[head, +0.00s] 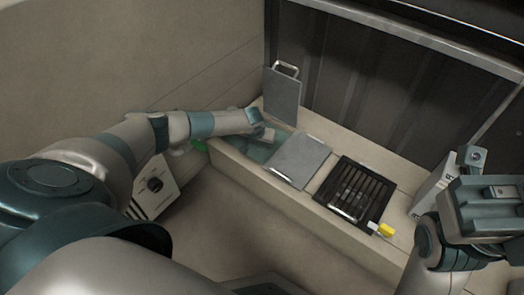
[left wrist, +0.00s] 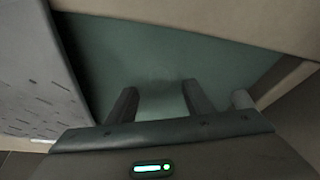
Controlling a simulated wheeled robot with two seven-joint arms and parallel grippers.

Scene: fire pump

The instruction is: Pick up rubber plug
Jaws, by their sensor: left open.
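I cannot make out the rubber plug clearly in either view. My left gripper (head: 262,134) reaches into the open part of a long trough, above green-tinted water (head: 258,150). In the left wrist view its two dark fingers (left wrist: 160,100) are apart and point down at the murky green water (left wrist: 150,50). A faint paler patch shows between the fingers, too blurred to name. I see nothing held. My right gripper (head: 484,192) is at the right edge of the head view, far from the opening; its fingers are not clear.
A grey lid (head: 301,160) lies right of the opening, and another grey panel (head: 282,98) stands upright behind it. Farther right are a black grate (head: 352,191) and a yellow-and-white piece (head: 385,230). A white box with a knob (head: 152,187) stands left. Trough walls bound the opening closely.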

